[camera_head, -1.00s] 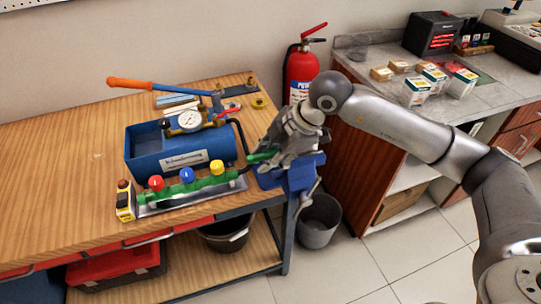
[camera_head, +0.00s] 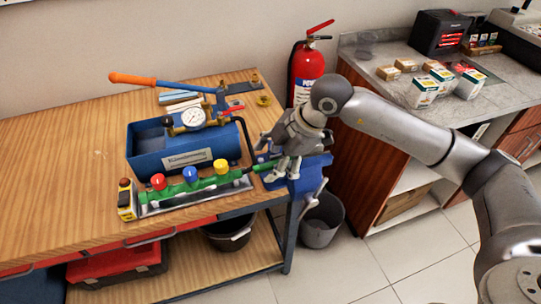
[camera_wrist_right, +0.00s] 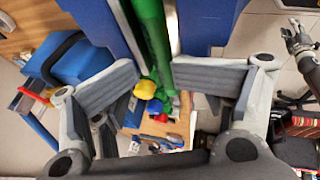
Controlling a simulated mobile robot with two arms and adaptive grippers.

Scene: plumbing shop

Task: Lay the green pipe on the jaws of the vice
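The blue vice (camera_head: 310,172) is fixed at the right end of the workbench. The green pipe (camera_head: 269,166) lies level over the vice, largely hidden by my right gripper (camera_head: 282,174) in the head view. In the right wrist view the pipe (camera_wrist_right: 153,40) runs between blue parts of the vice (camera_wrist_right: 208,25). My right gripper (camera_wrist_right: 160,85) has its pads apart on either side of the pipe, with gaps. I cannot tell whether the pipe touches the jaws. A gripper, seemingly my left one (camera_wrist_right: 300,45), shows at the right edge of the wrist view; its opening is unclear.
A green manifold (camera_head: 208,183) with red, blue and yellow caps lies left of the vice. A blue pump (camera_head: 180,150) with a gauge stands behind it. A fire extinguisher (camera_head: 306,72) and a grey bin (camera_head: 322,220) are near the vice. The bench's left part is clear.

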